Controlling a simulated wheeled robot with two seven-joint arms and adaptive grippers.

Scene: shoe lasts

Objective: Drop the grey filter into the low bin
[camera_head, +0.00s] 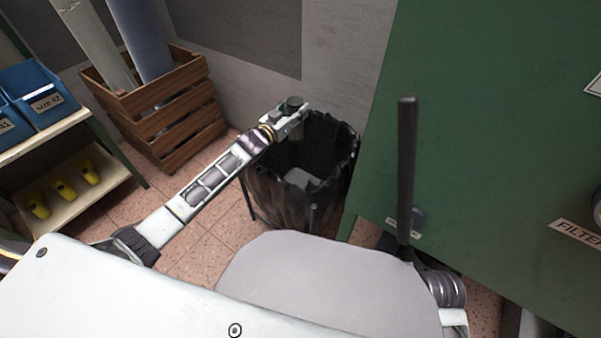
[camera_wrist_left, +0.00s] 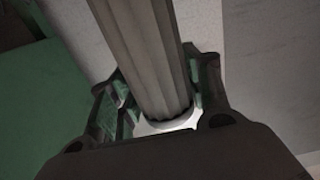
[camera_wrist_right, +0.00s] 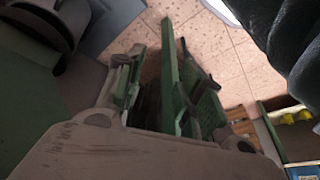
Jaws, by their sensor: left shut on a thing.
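The grey filter (camera_wrist_left: 148,55), a fluted cylinder, is held between the fingers of my left gripper (camera_wrist_left: 155,100) in the left wrist view. In the head view my left gripper (camera_head: 288,118) is at the back left rim of the low black bin (camera_head: 275,195); little of the filter can be made out there. The bin is open at the top, with a crumpled dark liner and a grey patch inside. My right gripper (camera_wrist_right: 168,100) shows in the right wrist view, with a green upright strip between its fingers; whether it is open or shut is unclear.
A wooden crate (camera_head: 185,130) with tall rolls stands left of the bin. A shelf (camera_head: 100,205) with blue boxes and yellow shoe lasts is at the far left. A green cabinet (camera_head: 480,130) stands close on the right. Tiled floor shows between crate and bin.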

